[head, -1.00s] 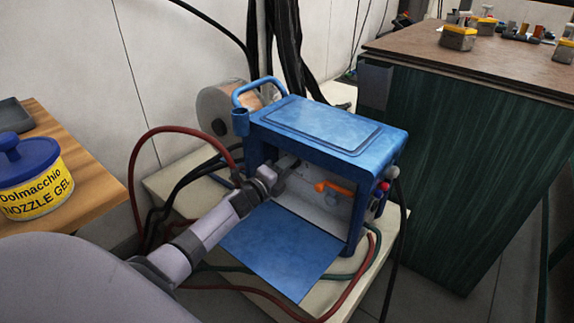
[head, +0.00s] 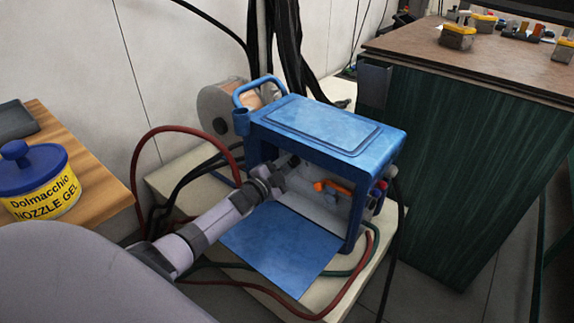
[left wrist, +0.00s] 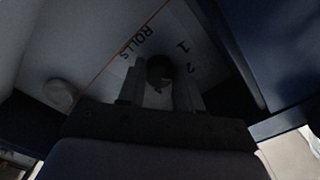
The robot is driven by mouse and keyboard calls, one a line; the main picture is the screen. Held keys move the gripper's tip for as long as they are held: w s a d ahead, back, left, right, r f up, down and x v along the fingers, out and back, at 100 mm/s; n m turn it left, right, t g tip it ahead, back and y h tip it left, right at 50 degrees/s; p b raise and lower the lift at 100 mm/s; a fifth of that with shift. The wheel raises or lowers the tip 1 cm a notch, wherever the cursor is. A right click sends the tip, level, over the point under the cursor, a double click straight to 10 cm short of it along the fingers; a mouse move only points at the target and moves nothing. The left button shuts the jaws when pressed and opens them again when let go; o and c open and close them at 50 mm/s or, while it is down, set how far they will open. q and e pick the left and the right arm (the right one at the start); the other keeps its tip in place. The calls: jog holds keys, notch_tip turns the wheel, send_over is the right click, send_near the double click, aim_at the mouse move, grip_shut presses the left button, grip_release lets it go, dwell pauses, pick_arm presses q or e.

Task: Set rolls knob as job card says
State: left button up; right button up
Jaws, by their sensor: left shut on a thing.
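The blue wire feeder (head: 330,125) stands on a pale base with its side flap (head: 285,250) folded down. My left gripper (head: 292,161) reaches into its open side. In the left wrist view the dark round rolls knob (left wrist: 160,69) sits between the two fingers of my left gripper (left wrist: 159,90), which is shut on it. The view is dark, so the knob's pointer direction cannot be told. The job card is not recognisable in view. My right gripper is not in view.
An orange lever (head: 332,187) sits inside the feeder, right of my gripper. Red, green and black hoses loop around the base. A wooden table with a nozzle gel tub (head: 38,185) stands at left, a dark green bench (head: 460,160) at right.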

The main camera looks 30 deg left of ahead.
pick_arm(q)
jog(key=shift+n, duration=0.7)
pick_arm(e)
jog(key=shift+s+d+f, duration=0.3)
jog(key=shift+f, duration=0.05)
pick_arm(q)
jog(key=shift+d, duration=0.1)
jog(key=o, duration=1)
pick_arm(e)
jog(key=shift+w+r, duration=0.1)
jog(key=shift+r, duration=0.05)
pick_arm(q)
jog(key=shift+s, duration=0.1)
jog(key=shift+s+p, duration=0.5)
jog(key=shift+p, duration=0.05)
jog(key=shift+s+a+p, duration=0.2)
jog(key=shift+s+p, duration=0.5)
jog(key=shift+s, duration=0.8)
jog(key=shift+s+a+p, duration=0.15)
jog(key=shift+s+p, duration=0.5)
jog(key=shift+s, duration=0.85)
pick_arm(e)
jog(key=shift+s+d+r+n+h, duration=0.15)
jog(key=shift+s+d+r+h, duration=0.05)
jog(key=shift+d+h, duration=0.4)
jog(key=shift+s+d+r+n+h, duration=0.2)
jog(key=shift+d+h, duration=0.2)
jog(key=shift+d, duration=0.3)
